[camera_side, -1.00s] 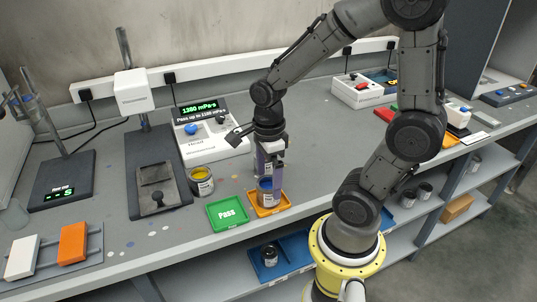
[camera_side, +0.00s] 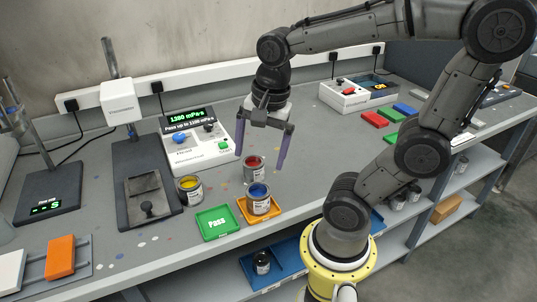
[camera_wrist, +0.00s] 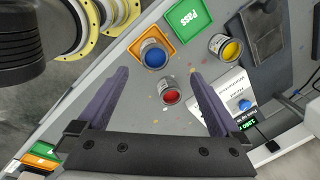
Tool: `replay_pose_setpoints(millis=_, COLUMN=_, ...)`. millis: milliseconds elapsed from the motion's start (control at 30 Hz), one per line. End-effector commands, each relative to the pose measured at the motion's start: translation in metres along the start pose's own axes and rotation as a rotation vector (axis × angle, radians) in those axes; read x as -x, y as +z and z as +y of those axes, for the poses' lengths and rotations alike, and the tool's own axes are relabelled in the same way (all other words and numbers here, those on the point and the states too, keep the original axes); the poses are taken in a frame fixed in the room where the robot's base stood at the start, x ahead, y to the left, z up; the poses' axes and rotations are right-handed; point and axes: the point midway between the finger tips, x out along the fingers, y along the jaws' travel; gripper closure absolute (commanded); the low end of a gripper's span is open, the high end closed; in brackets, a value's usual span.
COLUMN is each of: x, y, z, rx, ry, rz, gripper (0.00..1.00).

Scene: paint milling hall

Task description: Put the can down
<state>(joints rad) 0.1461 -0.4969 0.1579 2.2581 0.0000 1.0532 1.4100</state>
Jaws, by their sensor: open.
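A can of blue paint (camera_side: 258,202) stands upright on the orange tray (camera_side: 241,207); the wrist view also shows the blue can (camera_wrist: 154,57) there, apart from my fingers. My gripper (camera_side: 262,160) is open and empty, raised above the bench over the cans, with its two purple fingers spread wide. A can of red paint (camera_side: 254,171) stands on the bare bench behind the blue can; it also shows in the wrist view (camera_wrist: 169,94). In the side view my fingers hang on either side of the red can, but higher up.
The green tray marked Pass (camera_side: 218,223) is empty, left of the orange tray. A yellow paint can (camera_side: 190,192) stands behind it, beside a dark stand base (camera_side: 150,210). A white viscometer box with a lit display (camera_side: 191,117) is at the back.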

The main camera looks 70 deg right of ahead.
Motion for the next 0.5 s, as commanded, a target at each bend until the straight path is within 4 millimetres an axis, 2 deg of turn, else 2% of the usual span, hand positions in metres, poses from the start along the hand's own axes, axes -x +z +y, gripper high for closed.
replay_pose_setpoints(millis=100, x=0.007, y=0.008, z=0.006, rx=0.333, ry=-0.074, rz=0.016, gripper=0.0)
replay_pose_setpoints(millis=300, x=0.015, y=0.018, z=0.016, rx=0.886, ry=-0.18, rz=0.086, gripper=0.0)
replay_pose_setpoints(millis=500, x=0.019, y=0.026, z=0.025, rx=1.325, ry=-0.248, rz=0.18, gripper=0.0)
